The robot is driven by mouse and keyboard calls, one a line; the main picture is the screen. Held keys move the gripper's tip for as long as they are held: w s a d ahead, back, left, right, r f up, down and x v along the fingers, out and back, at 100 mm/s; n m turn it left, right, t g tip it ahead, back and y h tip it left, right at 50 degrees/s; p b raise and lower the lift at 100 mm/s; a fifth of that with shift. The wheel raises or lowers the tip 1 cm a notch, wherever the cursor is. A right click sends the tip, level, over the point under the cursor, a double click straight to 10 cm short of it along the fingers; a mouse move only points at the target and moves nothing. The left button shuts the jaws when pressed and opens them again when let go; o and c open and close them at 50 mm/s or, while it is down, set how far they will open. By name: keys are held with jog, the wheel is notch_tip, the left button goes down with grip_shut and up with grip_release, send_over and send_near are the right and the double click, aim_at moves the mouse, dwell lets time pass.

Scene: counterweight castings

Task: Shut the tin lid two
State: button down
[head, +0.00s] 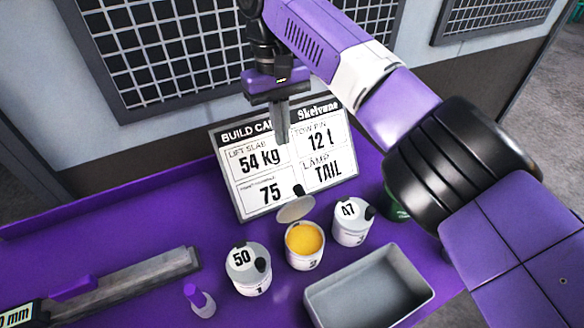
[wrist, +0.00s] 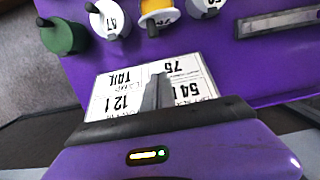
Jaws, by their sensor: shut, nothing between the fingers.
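Tin two (head: 304,257) is a white tin numbered 2 with yellow contents showing at its open top. Its grey lid (head: 296,209) is raised at the tin's back edge, with a black knob on it. In the wrist view, tin two (wrist: 160,16) is at the top edge, partly cut off. My gripper (head: 281,138) is shut and empty, in front of the build card and above and behind tin two, apart from the lid. The gripper's fingers (wrist: 156,90) also show over the card in the wrist view.
A lidded tin marked 50 (head: 243,284) stands left of tin two, and a lidded tin marked 47 (head: 352,228) right. A build card (head: 245,207) stands behind them. A grey tray (head: 330,292), purple bottle (head: 199,302), long metal gauge (head: 125,285) and green container (head: 393,208) are nearby.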

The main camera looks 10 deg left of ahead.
aim_at(292, 203)
jog(key=s+d+f+p, duration=0.2)
jog(key=s+f, duration=0.2)
jog(key=f, duration=0.2)
jog(key=shift+d+f+p, duration=0.3)
jog(key=shift+d+f, duration=0.05)
jog(key=shift+f, duration=0.05)
jog(key=shift+d, duration=0.1)
dwell(0.3)
